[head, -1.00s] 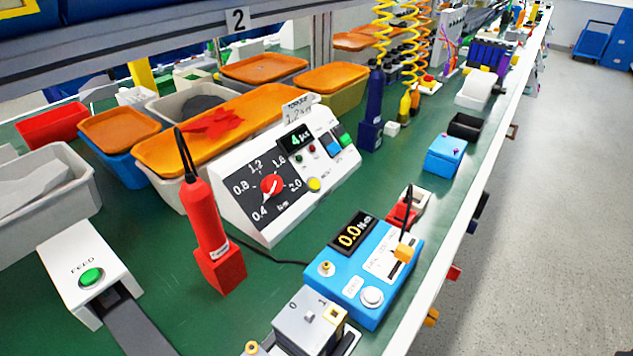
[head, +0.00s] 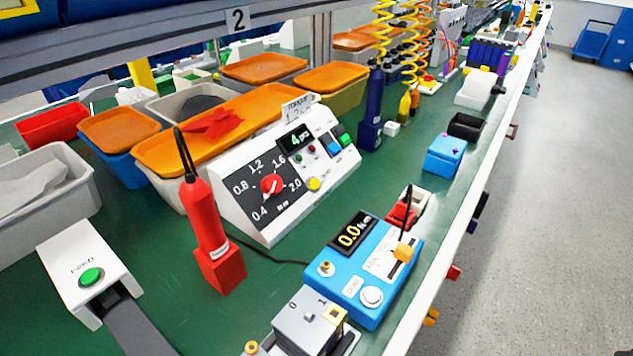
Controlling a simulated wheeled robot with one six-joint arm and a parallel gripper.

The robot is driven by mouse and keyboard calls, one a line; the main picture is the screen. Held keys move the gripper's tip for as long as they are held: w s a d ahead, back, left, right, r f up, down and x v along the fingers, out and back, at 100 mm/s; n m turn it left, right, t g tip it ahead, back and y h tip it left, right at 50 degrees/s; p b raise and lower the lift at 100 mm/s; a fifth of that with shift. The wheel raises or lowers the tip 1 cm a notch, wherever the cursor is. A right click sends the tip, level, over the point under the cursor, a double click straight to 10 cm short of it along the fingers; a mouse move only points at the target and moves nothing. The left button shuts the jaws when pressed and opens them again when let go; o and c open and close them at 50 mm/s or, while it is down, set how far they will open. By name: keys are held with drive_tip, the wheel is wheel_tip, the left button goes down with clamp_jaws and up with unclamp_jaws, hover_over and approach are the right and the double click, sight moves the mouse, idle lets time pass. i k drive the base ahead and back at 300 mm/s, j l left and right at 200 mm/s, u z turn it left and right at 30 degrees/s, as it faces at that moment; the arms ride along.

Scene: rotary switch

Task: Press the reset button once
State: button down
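A white sloped console (head: 268,232) stands on the green bench in the middle of the head view. Its dark dial panel carries a red rotary knob (head: 271,185) with a scale from 0.4 to 2.0. A round yellow button (head: 314,184) sits at the panel's lower right, with small lettering beside it that is too blurred to read surely. Small red and green round parts, a blue button (head: 333,148) and a green button (head: 345,139) are above it. A small display (head: 295,138) is at the top. My gripper is not in view.
A red tool (head: 210,230) stands upright left of the console. A blue tester (head: 345,290) reading 0.0 and a grey switch box (head: 302,325) stand in front. A white box with a green button (head: 91,276) is at left. Orange-lidded bins (head: 200,130) stand behind.

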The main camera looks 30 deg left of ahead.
sight(314, 183)
drive_tip(key=k+l, duration=0.1)
drive_tip(key=l, duration=0.3)
drive_tip(key=k+l, duration=0.1)
drive_tip(key=l, duration=0.25)
drive_tip(key=k+l, duration=0.1)
drive_tip(key=l, duration=0.3)
drive_tip(key=l+u, duration=0.1)
drive_tip(key=u, duration=1.5)
